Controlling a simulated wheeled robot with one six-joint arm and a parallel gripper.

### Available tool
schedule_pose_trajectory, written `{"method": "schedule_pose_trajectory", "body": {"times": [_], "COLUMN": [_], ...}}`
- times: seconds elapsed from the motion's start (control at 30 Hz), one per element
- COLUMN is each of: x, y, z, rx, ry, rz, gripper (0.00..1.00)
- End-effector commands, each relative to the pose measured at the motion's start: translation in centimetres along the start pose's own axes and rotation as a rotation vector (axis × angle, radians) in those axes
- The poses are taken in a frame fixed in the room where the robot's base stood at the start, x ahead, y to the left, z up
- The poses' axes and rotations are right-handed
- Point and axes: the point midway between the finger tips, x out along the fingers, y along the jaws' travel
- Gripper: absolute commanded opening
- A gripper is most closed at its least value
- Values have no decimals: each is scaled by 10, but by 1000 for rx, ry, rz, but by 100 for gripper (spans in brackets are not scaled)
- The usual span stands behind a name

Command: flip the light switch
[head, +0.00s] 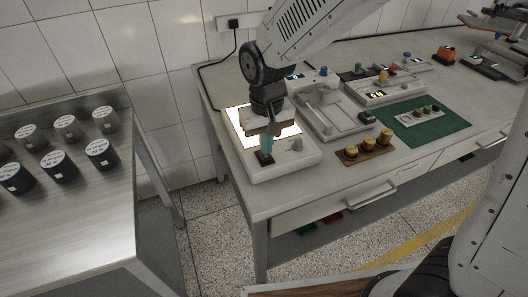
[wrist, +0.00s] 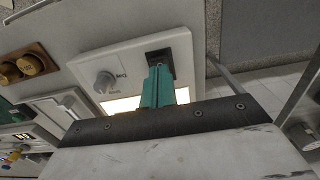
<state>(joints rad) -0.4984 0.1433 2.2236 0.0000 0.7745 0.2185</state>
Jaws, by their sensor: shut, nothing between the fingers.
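The light switch (wrist: 158,58) is a black rocker on a white light box. In the wrist view the tips of my gripper (wrist: 157,72) are right at the switch and cover part of it. My gripper's teal fingers are shut with nothing between them. In the head view my gripper (head: 266,152) points down over the front of the light box (head: 304,161), with the dark switch (head: 263,159) just at its tips. I cannot tell whether the tips touch it. The box's panel (head: 239,128) glows bright, partly hidden behind my gripper.
A grey knob (head: 296,144) sits on the box to the right of my gripper. A wooden block with brass weights (head: 364,152), a grey device (head: 335,112) and a green mat (head: 425,122) lie further right. A metal table with several dark cylinders (head: 57,165) stands at left.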

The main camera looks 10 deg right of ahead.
Motion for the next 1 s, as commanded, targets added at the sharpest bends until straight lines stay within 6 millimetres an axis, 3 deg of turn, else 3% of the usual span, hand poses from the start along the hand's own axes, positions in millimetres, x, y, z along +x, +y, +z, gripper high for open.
{"method": "schedule_pose_trajectory", "body": {"times": [1.0], "x": [15], "y": [0], "z": [0], "rx": [0], "ry": [-1], "rz": [0], "gripper": [0]}}
